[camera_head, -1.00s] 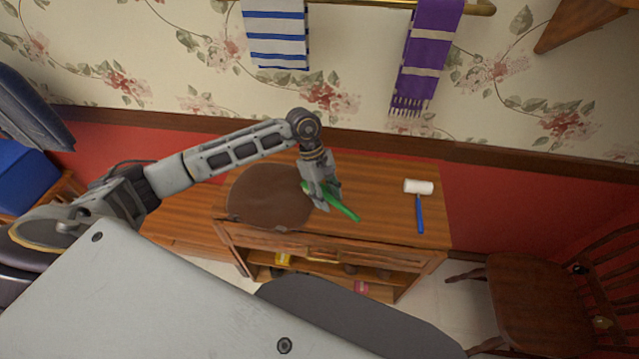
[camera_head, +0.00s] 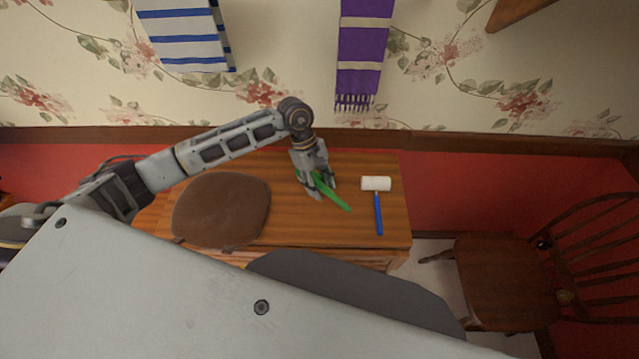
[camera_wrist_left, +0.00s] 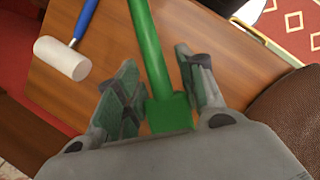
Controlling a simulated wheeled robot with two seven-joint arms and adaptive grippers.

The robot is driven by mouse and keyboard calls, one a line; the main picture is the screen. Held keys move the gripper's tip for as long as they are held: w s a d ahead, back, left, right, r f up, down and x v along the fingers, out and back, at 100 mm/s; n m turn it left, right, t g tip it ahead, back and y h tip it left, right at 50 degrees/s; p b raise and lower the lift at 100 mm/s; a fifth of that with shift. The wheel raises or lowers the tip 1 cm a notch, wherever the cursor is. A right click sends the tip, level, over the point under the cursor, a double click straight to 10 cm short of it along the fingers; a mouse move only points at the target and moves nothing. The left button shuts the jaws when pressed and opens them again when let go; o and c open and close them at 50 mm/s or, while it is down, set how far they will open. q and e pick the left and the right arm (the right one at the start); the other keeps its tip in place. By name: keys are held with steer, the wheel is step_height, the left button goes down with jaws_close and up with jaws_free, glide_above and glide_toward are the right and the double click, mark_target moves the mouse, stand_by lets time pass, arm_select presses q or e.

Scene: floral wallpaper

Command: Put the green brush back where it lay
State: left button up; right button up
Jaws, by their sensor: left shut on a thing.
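The green brush (camera_head: 331,193) is between the fingers of my left gripper (camera_head: 316,190), above the wooden cabinet top (camera_head: 290,225). In the left wrist view the green brush (camera_wrist_left: 151,50) runs out from between the fingers (camera_wrist_left: 158,100), its wide end close to the palm. My left gripper is shut on it. Whether the brush touches the wood I cannot tell. My right gripper is not in view.
A white-headed roller with a blue handle (camera_head: 378,200) lies to the right on the cabinet top. A brown cushion (camera_head: 222,208) lies to the left. A wooden chair (camera_head: 505,275) stands at the right. A striped towel (camera_head: 185,32) and purple scarf (camera_head: 364,48) hang behind.

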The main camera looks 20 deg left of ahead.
arm_select(q)
steer(key=shift+w, duration=0.45)
steer(key=shift+s, duration=0.1)
steer(key=shift+f, duration=0.2)
steer(key=shift+f+b, duration=1.1)
steer(key=shift+f, duration=2.1)
steer(key=shift+f+b, duration=0.55)
